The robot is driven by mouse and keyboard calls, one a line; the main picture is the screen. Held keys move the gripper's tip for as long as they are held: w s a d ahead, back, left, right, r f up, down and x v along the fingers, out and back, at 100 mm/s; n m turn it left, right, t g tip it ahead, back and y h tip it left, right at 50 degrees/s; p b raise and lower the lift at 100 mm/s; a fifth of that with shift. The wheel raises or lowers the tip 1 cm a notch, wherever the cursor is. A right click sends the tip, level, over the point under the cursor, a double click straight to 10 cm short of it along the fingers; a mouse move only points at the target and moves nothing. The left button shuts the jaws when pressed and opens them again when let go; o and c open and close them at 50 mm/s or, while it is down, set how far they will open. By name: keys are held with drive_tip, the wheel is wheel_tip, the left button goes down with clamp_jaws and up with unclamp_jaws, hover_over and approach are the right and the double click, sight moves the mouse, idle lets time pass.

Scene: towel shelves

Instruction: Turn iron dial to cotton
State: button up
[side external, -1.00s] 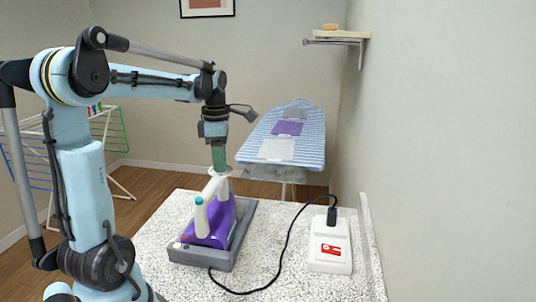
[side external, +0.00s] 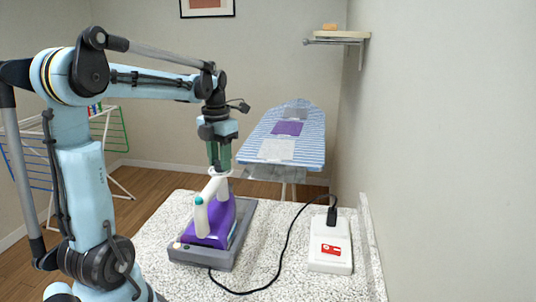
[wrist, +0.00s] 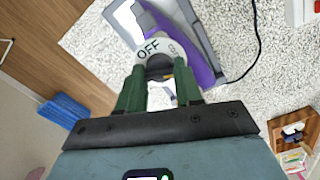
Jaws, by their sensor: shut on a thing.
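The purple and white iron (side external: 212,222) sits in a grey tray-like stand (side external: 240,238) on the speckled counter. It also shows in the wrist view (wrist: 198,62). Its white dial (wrist: 157,47) is on the end nearer my gripper, with "OFF" readable and another mark to its right, too tilted to read. My gripper (wrist: 160,80) points down from above, and its green fingers are shut on the dial's dark knob (wrist: 160,67). The fingers hide part of the dial, and I cannot read a cotton mark. In the side view my gripper (side external: 220,168) is right over the dial.
An ironing board (side external: 285,140) with folded cloths stands behind.

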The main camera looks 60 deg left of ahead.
drive_tip(key=shift+n, duration=0.7)
drive_tip(key=o, duration=1.1)
drive_tip(key=shift+c, duration=0.2)
wheel_tip(320, 180, up, 12)
